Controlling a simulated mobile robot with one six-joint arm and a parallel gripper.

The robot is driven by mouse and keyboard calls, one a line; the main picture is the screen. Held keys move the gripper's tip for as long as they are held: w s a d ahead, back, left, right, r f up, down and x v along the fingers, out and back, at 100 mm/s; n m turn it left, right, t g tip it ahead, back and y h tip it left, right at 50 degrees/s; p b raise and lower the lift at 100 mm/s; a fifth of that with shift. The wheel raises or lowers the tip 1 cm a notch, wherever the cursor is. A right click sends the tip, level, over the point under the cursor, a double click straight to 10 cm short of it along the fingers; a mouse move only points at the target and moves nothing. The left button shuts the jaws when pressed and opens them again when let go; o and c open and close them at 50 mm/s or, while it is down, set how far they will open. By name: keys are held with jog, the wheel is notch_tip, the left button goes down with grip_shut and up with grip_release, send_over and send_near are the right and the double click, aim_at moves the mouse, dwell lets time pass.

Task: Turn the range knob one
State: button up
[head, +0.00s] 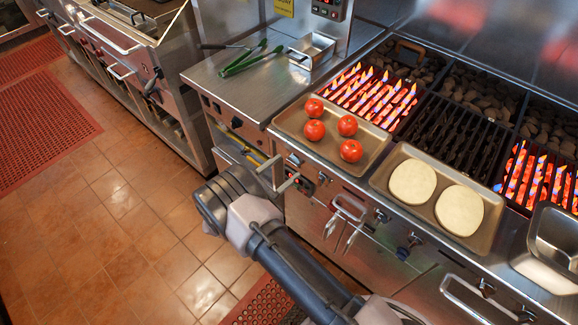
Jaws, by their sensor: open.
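The char grill's front panel carries several dark knobs. One small knob (294,160) is at the panel's left end, just right of my gripper. A dark control with red on it (305,185) is just below. Other knobs sit further right, one below the tomato tray's right end (381,216) and a bluish one (408,247). I cannot tell which is knob one. My gripper (279,173) is open, its two pale fingers apart and pointing at the left end of the panel. I see nothing between them. My wrist hides part of the front below.
A tray with tomatoes (284,122) and a tray with two pale flat rounds (382,178) rest on the grill's front ledge. Handles with hanging tongs (346,212) jut from the front. Tiled floor (150,215) is open at left.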

aim_at(295, 160)
jog(key=x, duration=0.2)
jog(key=shift+w+d, duration=0.2)
jog(key=shift+w, duration=0.05)
jog(key=shift+c, duration=0.5)
jog(key=c, duration=1.3)
jog(key=shift+o, duration=0.2)
